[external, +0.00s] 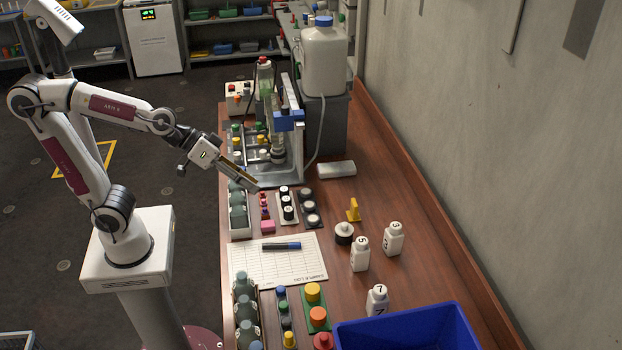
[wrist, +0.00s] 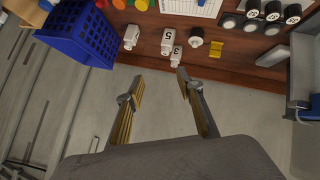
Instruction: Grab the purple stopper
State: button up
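I cannot clearly pick out a purple stopper. In the external view, a narrow rack of small red and pinkish-purple stoppers (external: 264,204) stands near the bench's front edge; their exact shades are too small to tell. My gripper (external: 250,184) is above the bench, just behind and left of that rack. In the wrist view my gripper (wrist: 160,77) has its two fingers spread apart, with nothing between them. The small stopper rack does not show in the wrist view.
A blue crate (external: 405,326) is at the near end. A log sheet (external: 300,268) holds a marker. A filled stand (external: 297,150) rises behind my gripper.

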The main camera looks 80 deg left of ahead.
jog(key=w+n+t+y, duration=0.25)
jog(key=w+n, duration=0.25)
jog(key=w, duration=0.9)
jog(key=w+a+f+n+y, duration=0.5)
jog(key=a+f, duration=0.1)
jog(key=f, duration=0.2)
jog(key=s+a+f+n+g+y, duration=0.3)
jog(key=a+f+g+y, duration=0.2)
jog(key=f, duration=0.5)
jog(key=s+f+n+g+y, duration=0.1)
jog(key=s+f+g, duration=0.1)
jog(key=s, duration=0.1)
jog(key=s+f+n+g+y, duration=0.1)
jog(key=s+f+g, duration=0.1)
jog(key=s+f, duration=0.1)
jog(key=s+a+f+g+y, duration=0.1)
jog(key=s+f+g+y, duration=0.1)
jog(key=s, duration=0.2)
jog(key=shift+s+f+n+g, duration=0.3)
jog(key=shift+s+n+g, duration=0.05)
jog(key=shift+n, duration=0.05)
jog(key=shift+s+f, duration=0.1)
jog(key=shift+s, duration=0.3)
jog(key=shift+a, duration=0.1)
